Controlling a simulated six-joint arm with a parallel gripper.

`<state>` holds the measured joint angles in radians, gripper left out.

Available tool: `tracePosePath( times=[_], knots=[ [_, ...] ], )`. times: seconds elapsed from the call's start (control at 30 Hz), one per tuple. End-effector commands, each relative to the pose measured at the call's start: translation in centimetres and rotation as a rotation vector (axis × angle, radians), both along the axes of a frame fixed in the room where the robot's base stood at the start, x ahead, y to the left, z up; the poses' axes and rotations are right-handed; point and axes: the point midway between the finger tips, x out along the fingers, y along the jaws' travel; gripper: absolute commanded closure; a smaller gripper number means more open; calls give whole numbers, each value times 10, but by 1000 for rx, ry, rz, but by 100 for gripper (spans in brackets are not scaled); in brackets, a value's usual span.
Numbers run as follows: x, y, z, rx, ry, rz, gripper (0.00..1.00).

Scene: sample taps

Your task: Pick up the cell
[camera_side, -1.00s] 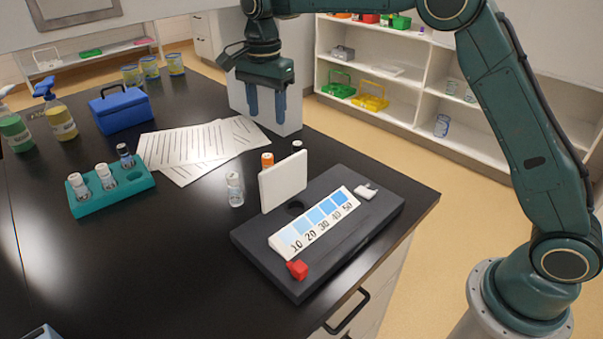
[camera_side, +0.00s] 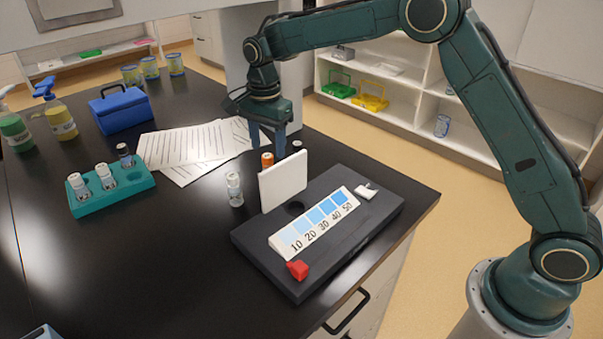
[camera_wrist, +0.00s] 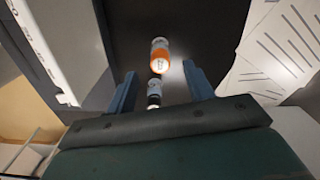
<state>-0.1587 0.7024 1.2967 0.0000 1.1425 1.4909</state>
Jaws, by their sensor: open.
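My gripper (camera_side: 267,146) is open, pointing down behind the white upright panel (camera_side: 284,182). In the wrist view, its fingers (camera_wrist: 159,74) are apart, with nothing gripped. A small orange bottle (camera_wrist: 160,56) and a dark-capped vial (camera_wrist: 154,94) appear between and just beyond the fingers. A clear vial with a pale cap (camera_side: 235,188) stands left of the panel. I cannot tell which is the cell.
A dark tester base (camera_side: 375,213) carries a blue numbered scale (camera_side: 318,222), a red block (camera_side: 297,270) and a round hole (camera_side: 295,207). A teal rack (camera_side: 112,193) holds three vials. Papers (camera_side: 195,150) and a blue box (camera_side: 121,110) lie farther back.

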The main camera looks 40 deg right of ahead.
Motion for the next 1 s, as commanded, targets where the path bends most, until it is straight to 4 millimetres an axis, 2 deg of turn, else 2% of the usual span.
tracePosePath(
  times=[0.37, 0.8, 1.0],
  knots=[
    [0, 0, -9, 0, 1, 0, 48],
    [0, 4, -52, 0, 1, 0, 48],
    [0, 4, -58, 0, 0, 0, 48]
  ],
)
